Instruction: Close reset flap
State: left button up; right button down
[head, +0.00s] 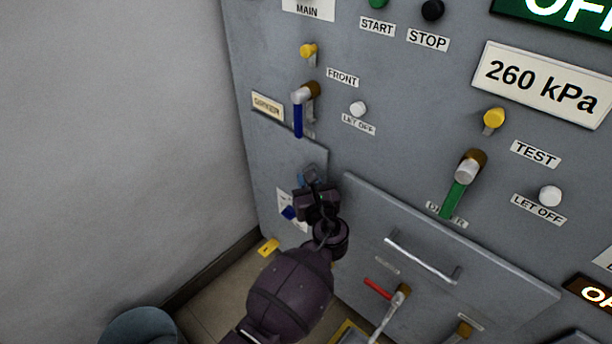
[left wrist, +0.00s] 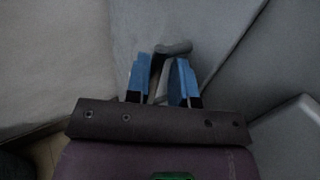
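A grey flap (head: 283,160) covers the lower left of the cabinet front; no "reset" label on it can be read. My left gripper (head: 311,178) is at the flap's right side, its blue fingertips against the front. In the left wrist view, the fingers of my left gripper (left wrist: 162,82) stand apart on either side of a small grey handle (left wrist: 174,48). Whether they press on it is not clear. My gripper and wrist hide part of the flap. My right gripper is not in view.
A wide panel with a bar handle (head: 422,261) is right of my arm. Above are a blue-handled lever (head: 298,119), a green-handled lever (head: 455,196) and knobs. A red-handled lever (head: 377,288) is below. The wall (head: 110,130) bounds the left.

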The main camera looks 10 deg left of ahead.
pick_arm(q)
jog(key=p+v, duration=0.1)
jog(key=v, duration=0.8)
jog(key=shift+p, duration=0.4)
jog(key=shift+s, duration=0.15)
